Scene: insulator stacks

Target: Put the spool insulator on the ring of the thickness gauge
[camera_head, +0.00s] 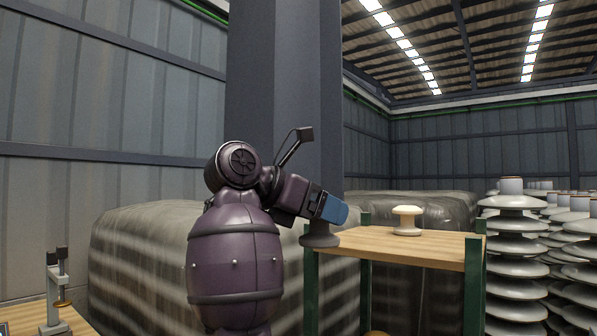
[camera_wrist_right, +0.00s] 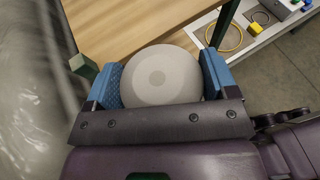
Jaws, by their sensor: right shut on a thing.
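My right gripper (camera_head: 331,209) has blue fingers and is at the left end of a wooden-topped table. It is shut on a grey spool insulator (camera_head: 320,237), whose flared lower part shows below the fingers. In the right wrist view the round grey top of the insulator (camera_wrist_right: 160,78) sits between the two blue fingers. The thickness gauge (camera_head: 53,300) stands on a wooden surface at the lower left, well apart from the gripper. Its small brass-coloured ring (camera_head: 63,303) sticks out low on its right side. My left gripper is not in view.
Tall stacks of disc insulators (camera_head: 511,255) stand at the right. A wrapped bale (camera_head: 140,245) lies behind my arm, before a grey column (camera_head: 285,90).

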